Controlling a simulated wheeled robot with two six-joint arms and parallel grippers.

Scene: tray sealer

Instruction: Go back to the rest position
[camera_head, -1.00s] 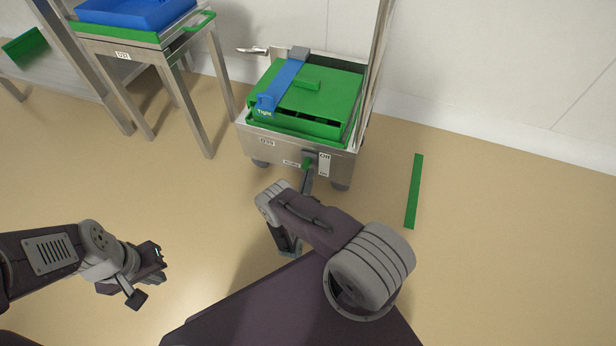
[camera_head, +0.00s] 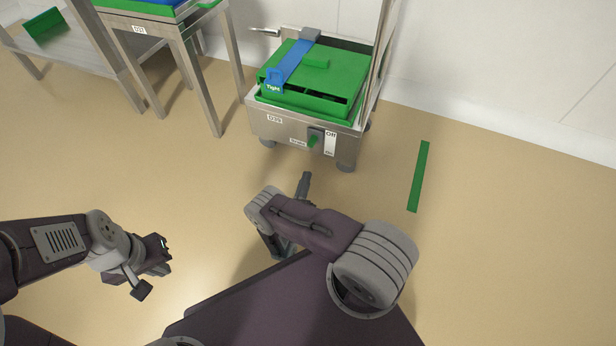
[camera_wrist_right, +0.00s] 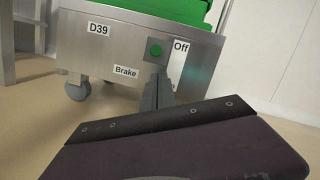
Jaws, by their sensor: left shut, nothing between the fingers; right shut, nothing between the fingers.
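My right gripper (camera_head: 306,178) is shut and empty. It stands in front of the steel cart (camera_head: 290,128) labelled D39, with a gap between its fingertips and the green brake knob (camera_head: 313,140). The right wrist view shows the shut fingers (camera_wrist_right: 157,88) pointing towards the cart front, below the green knob (camera_wrist_right: 155,50) and beside the Off label. My left gripper (camera_head: 166,249) is shut and empty above bare floor at the lower left, away from everything.
The cart carries a green box (camera_head: 330,73) with a blue strap (camera_head: 291,62). A steel table (camera_head: 170,28) labelled D31 stands to its left. A green strip (camera_head: 419,176) lies on the floor at right. Floor between me and the cart is clear.

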